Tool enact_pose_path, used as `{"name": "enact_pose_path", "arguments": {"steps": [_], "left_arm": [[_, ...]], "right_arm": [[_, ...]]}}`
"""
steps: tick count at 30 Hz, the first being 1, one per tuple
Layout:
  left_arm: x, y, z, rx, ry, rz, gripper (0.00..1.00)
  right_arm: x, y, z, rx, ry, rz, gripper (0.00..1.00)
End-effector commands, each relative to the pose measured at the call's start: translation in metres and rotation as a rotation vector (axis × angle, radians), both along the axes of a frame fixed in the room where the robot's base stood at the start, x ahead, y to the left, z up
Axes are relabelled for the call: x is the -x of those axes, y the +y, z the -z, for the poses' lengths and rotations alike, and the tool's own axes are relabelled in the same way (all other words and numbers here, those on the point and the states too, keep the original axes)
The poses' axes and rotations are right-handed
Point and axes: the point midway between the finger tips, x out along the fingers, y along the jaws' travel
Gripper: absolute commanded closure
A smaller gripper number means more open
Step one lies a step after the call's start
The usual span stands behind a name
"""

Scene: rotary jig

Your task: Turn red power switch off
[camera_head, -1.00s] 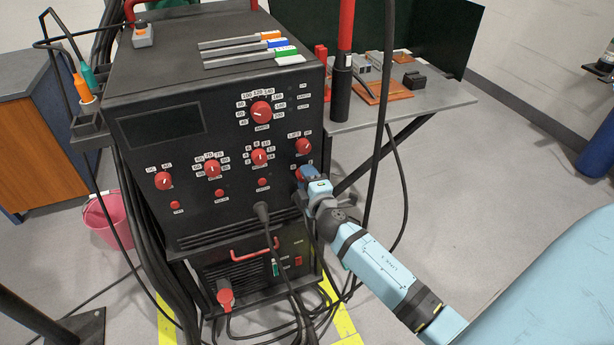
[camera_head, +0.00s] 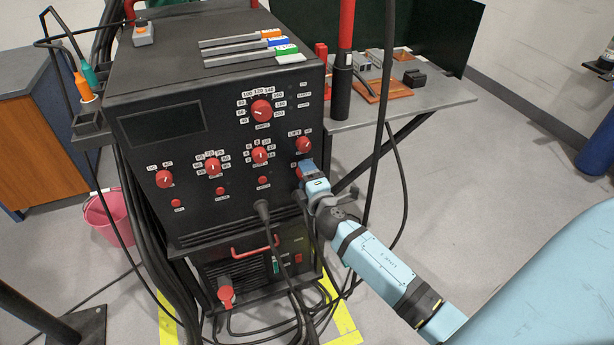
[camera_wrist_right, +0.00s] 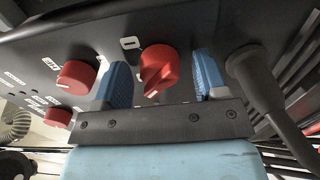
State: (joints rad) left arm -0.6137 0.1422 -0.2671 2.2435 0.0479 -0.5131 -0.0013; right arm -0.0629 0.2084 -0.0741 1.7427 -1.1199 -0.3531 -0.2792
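A red rotary knob (camera_wrist_right: 158,72) with a pale pointer line sits on the black machine's front panel in the right wrist view. My right gripper (camera_wrist_right: 161,64) is open, with one blue finger on each side of this knob. A small gap shows between the knob and each finger, wider on the right. In the head view my right gripper (camera_head: 308,172) is at the lower right corner of the upper panel and mostly hides the knob there. My left gripper is not in view.
Another red knob (camera_head: 303,145) is just above my right gripper. A black cable (camera_wrist_right: 245,65) plugs into the panel close beside the right finger in the wrist view. A lower unit (camera_head: 262,268) has a red switch (camera_head: 298,258). A grey table (camera_head: 440,98) stands behind at right.

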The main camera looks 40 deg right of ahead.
Motion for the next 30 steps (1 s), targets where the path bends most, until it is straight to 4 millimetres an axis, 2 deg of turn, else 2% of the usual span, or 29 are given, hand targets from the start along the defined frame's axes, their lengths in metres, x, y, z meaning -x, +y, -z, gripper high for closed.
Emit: {"name": "enact_pose_path", "arguments": {"steps": [8,11,14,24,30], "left_arm": [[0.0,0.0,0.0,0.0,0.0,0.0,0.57],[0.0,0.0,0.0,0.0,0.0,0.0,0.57],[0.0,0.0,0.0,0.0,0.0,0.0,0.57],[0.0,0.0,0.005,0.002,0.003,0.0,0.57],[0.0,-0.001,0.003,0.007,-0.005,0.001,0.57]], "right_arm": [[0.001,0.0,0.0,-0.001,0.0,0.001,0.34],[0.007,0.001,0.001,-0.001,0.002,0.001,0.34],[0.021,0.005,0.001,-0.002,0.001,0.001,0.34],[0.095,0.023,0.002,-0.004,0.002,0.001,0.34],[0.125,0.03,0.002,-0.001,0.002,0.0,0.34]]}}
